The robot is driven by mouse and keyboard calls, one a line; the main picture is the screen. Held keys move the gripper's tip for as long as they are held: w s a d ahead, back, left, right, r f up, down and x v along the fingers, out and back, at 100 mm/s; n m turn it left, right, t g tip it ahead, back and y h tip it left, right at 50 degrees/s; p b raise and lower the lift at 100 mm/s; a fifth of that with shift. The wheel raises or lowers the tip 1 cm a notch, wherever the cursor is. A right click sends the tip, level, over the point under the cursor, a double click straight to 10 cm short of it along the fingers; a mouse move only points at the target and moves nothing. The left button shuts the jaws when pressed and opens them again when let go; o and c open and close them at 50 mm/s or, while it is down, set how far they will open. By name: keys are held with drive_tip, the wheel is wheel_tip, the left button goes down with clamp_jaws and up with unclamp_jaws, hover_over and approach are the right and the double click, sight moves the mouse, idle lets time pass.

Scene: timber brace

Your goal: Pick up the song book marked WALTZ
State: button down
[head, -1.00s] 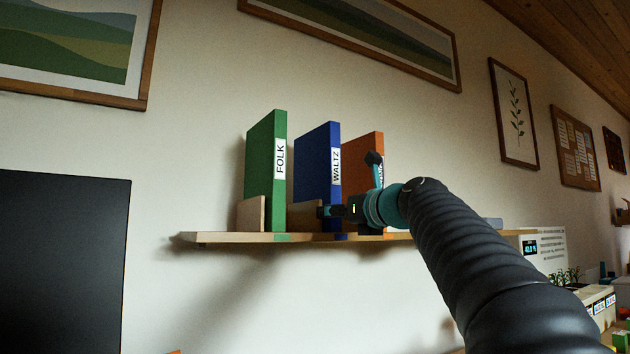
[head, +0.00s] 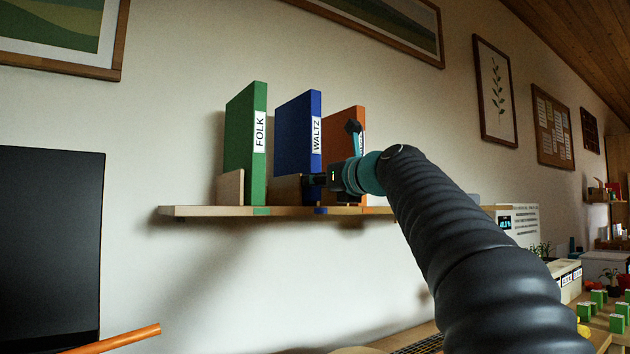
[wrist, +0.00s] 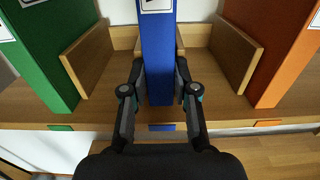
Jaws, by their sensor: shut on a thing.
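The blue song book marked WALTZ (head: 296,132) stands upright on the wall shelf, between the green and orange books. It also shows in the wrist view (wrist: 157,60), where its spine rises between my fingers. My gripper (wrist: 157,88) is shut on the lower part of the spine, one finger on each side. In the head view my gripper (head: 318,180) is at the book's lower front, partly hidden by its own wrist. The book's bottom is at the shelf, above a blue mark (wrist: 161,127) on the shelf edge; I cannot tell whether it is lifted.
The green FOLK book (head: 244,145) stands to the left and the orange book (head: 343,132) to the right. Wooden dividers (wrist: 90,58) flank the blue book with small gaps. The shelf (head: 190,211) has free room at its left end. A dark screen (head: 50,240) is lower left.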

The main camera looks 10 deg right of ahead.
sight(316, 139)
wheel_tip(316, 139, up, 4)
drive_tip(key=shift+r+p, duration=0.2)
drive_tip(key=shift+p, duration=0.45)
drive_tip(key=shift+r, duration=2.25)
